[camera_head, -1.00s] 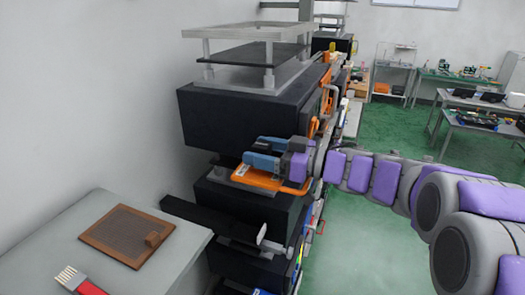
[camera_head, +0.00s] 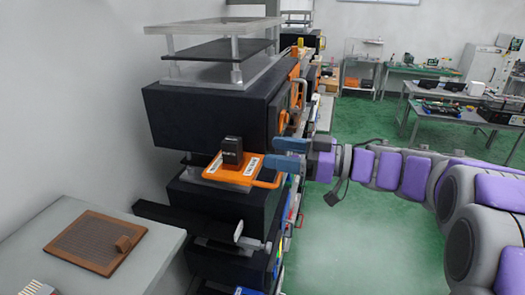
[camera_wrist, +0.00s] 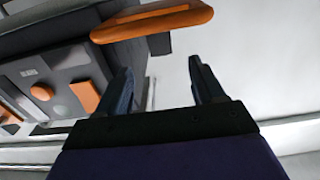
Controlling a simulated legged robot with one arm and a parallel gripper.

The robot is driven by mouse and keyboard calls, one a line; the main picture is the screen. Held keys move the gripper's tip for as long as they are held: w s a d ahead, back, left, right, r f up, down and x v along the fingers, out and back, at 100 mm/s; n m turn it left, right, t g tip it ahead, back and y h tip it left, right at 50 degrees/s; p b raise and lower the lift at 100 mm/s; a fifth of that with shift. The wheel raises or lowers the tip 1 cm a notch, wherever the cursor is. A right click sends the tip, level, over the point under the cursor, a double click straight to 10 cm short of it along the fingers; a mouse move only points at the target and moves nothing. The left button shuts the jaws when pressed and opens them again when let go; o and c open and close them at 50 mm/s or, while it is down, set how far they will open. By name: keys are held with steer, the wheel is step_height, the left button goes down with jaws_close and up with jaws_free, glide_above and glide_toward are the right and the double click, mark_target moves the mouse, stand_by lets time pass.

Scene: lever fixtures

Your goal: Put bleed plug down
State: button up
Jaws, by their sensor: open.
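The bleed plug appears to be the small black block (camera_head: 232,150) standing upright on the orange plate (camera_head: 220,176) in the head view. The plate has a looped orange handle on its right and white labels. My gripper (camera_head: 278,153) is to the right of the block, apart from it, with its blue fingers near the handle. In the wrist view my gripper (camera_wrist: 161,68) has its fingers spread with nothing between them. An orange bar (camera_wrist: 165,22), likely the handle, lies beyond the fingertips there. I cannot clearly make out the block in the wrist view.
A tall stack of black units (camera_head: 210,120) stands around the plate, with one large block just above it. A grey table (camera_head: 120,270) at the lower left holds a brown board (camera_head: 90,243). Open green floor (camera_head: 350,235) lies to the right.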

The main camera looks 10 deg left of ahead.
steer(key=shift+d, duration=0.75)
